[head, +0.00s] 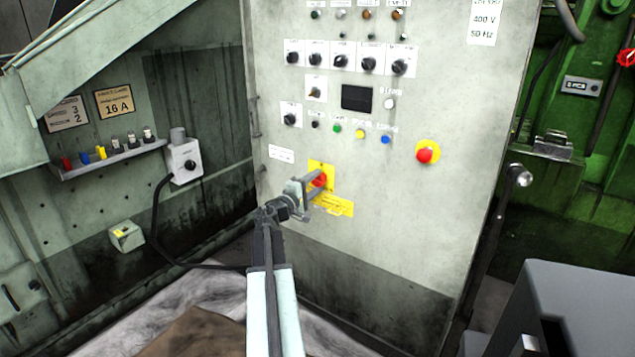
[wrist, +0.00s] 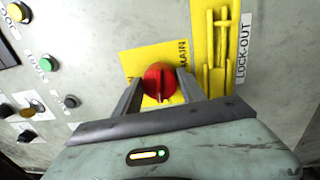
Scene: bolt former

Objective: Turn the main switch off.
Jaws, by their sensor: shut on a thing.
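The main switch is a red rotary knob (wrist: 160,84) on a yellow plate (wrist: 141,62) marked "MAIN", low on the grey control cabinet. In the head view the red knob (head: 319,180) is partly hidden behind my gripper (head: 314,188). In the wrist view my gripper (wrist: 160,90) has one finger on each side of the knob and is shut on it. The knob's raised grip bar runs roughly up and down in the wrist view. A yellow lock-out bracket (wrist: 220,60) is mounted beside the plate, close to the right finger.
The cabinet (head: 400,215) carries several black knobs and coloured buttons above the switch. A red emergency button (head: 425,154) on a yellow disc is up and right. A grey box with a cable (head: 184,162) is at left. A dark grey cabinet (head: 585,310) stands at lower right.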

